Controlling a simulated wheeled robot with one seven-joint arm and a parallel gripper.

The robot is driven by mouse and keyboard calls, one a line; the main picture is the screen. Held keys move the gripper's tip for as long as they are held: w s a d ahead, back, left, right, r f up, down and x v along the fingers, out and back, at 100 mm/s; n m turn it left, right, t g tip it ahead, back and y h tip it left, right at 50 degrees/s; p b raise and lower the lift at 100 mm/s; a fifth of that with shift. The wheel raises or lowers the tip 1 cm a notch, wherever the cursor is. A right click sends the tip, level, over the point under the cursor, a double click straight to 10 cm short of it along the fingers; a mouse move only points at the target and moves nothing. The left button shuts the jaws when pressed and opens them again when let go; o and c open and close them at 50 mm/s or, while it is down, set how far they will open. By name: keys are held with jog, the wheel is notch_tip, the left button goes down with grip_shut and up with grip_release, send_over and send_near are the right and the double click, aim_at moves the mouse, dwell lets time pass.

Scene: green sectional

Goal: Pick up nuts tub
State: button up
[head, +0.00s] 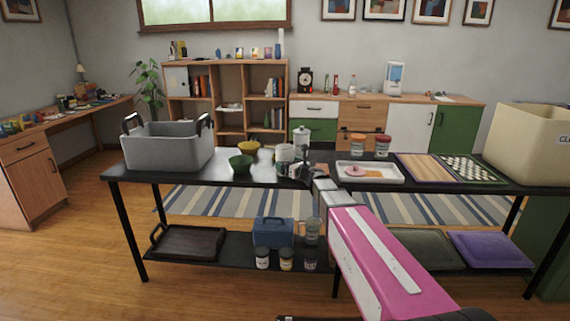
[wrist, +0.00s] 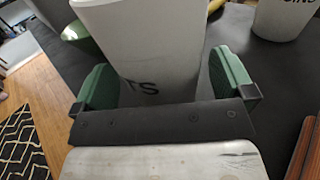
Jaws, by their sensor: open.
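A white tub (wrist: 150,45) with dark letters ending in "TS" stands between my gripper's two green fingers in the wrist view; the rest of its label is hidden. In the head view the white nuts tub (head: 284,153) stands on the black table, partly behind my gripper (head: 297,169). My gripper (wrist: 165,82) is open, with one finger on each side of the tub. A gap shows by the right finger; whether the left finger touches is unclear.
A second white tub (wrist: 283,16), lettered "SINS", stands to the right. A white tray (head: 370,178) lies right of my gripper on the table (head: 216,179).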

jog(key=shift+x, duration=0.8)
jog(key=c, duration=1)
jog(key=shift+r, duration=0.1)
